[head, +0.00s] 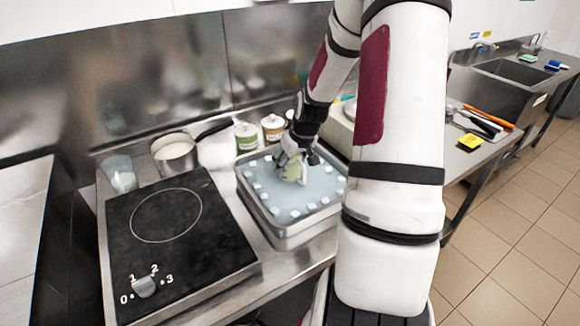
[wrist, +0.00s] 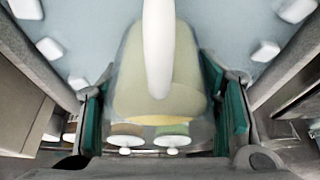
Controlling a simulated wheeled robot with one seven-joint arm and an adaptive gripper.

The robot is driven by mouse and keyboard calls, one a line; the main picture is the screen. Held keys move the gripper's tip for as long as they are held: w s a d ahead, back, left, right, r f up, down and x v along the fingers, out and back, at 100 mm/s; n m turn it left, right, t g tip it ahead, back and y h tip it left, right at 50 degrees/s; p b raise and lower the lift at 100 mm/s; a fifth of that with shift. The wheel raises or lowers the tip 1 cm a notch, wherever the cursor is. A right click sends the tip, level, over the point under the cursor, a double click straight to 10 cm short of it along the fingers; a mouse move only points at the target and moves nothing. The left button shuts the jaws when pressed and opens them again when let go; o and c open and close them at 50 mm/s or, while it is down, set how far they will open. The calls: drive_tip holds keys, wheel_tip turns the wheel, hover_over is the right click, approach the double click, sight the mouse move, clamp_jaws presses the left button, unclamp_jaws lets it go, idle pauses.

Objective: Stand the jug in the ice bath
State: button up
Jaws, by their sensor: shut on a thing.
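The ice bath (head: 289,236) is a square steel pan of pale blue water with white ice cubes afloat. The jug (head: 293,172) is translucent, with cream-yellow contents and a white handle, and appears about upright within the pan's outline. Whether its base touches the pan floor cannot be seen. My gripper (head: 299,158) is over the pan, shut on the jug. In the wrist view the jug (wrist: 150,75) sits between the green-padded fingers of my gripper (wrist: 165,110), its handle towards the camera. My wrist hides part of the jug in the head view.
A black hob (head: 175,240) stands left of the pan. A saucepan (head: 175,153) with white liquid and a clear beaker (head: 120,173) are behind it. Lidded tubs (head: 246,137) stand behind the pan. My arm crosses the right side; a sink (head: 515,70) lies far right.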

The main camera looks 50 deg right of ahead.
drive_tip(key=shift+f, duration=0.65)
drive_tip(key=shift+f, duration=0.1)
drive_tip(key=o, duration=1.5)
